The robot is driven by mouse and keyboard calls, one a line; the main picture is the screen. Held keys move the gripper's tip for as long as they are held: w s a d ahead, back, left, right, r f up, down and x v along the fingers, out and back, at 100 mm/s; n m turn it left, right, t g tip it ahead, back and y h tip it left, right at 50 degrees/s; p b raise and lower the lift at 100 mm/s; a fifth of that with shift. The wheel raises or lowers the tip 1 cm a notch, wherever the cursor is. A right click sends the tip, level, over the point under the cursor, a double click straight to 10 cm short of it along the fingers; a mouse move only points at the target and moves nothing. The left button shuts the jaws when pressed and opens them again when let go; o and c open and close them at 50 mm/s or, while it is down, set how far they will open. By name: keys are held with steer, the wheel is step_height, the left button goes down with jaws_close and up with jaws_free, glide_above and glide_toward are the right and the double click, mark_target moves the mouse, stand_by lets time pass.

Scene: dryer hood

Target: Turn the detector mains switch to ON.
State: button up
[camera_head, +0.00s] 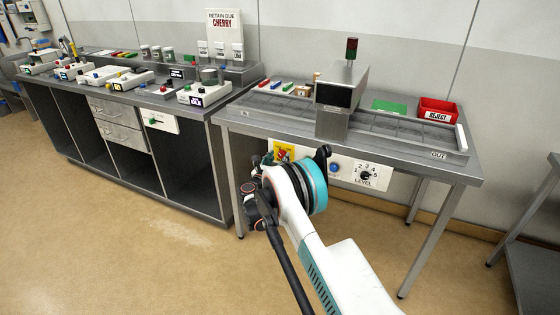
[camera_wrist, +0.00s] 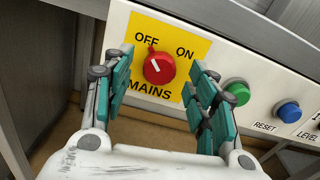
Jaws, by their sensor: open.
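The mains switch is a red rotary knob (camera_wrist: 159,70) on a yellow plate (camera_wrist: 196,48) marked OFF, ON and MAINS, in the wrist view. Its white line and small red tab point up and left, toward OFF. My gripper (camera_wrist: 160,64) is open, with one teal finger at the left of the knob and the other at the right. Gaps show between both fingers and the knob, so it is not gripped. In the head view, the yellow plate (camera_head: 284,148) shows under the table's front edge, with my arm covering most of the knob and gripper.
A LEVEL dial (camera_head: 366,174) is farther right. The detector hood (camera_head: 341,88) and red REJECT bin (camera_head: 437,110) stand on the table above.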

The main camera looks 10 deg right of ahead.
steer(key=shift+x, duration=0.95)
steer(key=c, duration=1.1)
